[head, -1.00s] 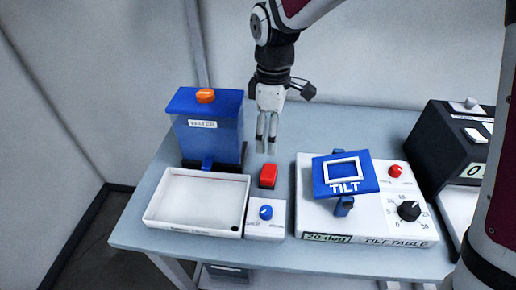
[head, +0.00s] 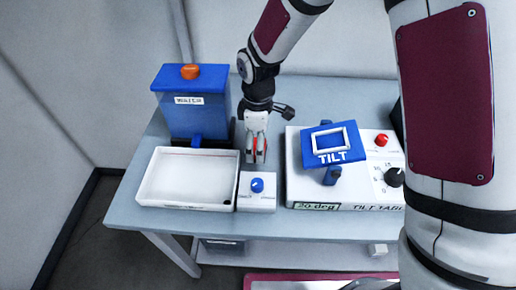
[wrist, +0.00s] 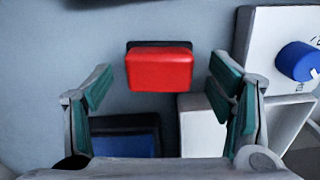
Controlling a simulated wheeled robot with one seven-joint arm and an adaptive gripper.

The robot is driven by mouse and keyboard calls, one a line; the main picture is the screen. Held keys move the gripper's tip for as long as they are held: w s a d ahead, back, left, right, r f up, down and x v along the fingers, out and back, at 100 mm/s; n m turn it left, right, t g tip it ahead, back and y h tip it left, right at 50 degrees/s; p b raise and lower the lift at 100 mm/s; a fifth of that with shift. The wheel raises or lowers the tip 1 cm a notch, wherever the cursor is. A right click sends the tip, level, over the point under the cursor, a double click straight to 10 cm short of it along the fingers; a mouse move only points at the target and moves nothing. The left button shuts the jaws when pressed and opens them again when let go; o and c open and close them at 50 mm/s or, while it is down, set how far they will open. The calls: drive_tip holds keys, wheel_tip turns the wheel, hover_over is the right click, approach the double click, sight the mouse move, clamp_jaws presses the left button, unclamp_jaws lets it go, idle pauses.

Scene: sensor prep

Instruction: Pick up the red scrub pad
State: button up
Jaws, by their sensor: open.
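The red scrub pad (wrist: 159,70) lies on the grey-blue table, with a dark layer along its far edge. In the wrist view it sits between the tips of my open gripper (wrist: 160,78), with a gap on each side. In the head view my gripper (head: 256,156) points down over the pad's spot, and its fingers hide most of the pad. Only slivers of red show there. I cannot tell how far the fingertips are above the table.
A white tray (head: 146,190) stands left of the pad, with a blue water tank (head: 188,118) behind it. A white box with a blue knob (head: 257,186) is in front. The tilt table (head: 300,195) stands close on the right. Bare table lies behind.

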drive_tip(key=shift+f, duration=0.6)
drive_tip(key=c, duration=1.2)
drive_tip(key=shift+r, duration=0.1)
wheel_tip(320, 180, up, 10)
drive_tip(key=shift+f, duration=0.1)
drive_tip(key=o, duration=0.5)
drive_tip(key=c, duration=0.4)
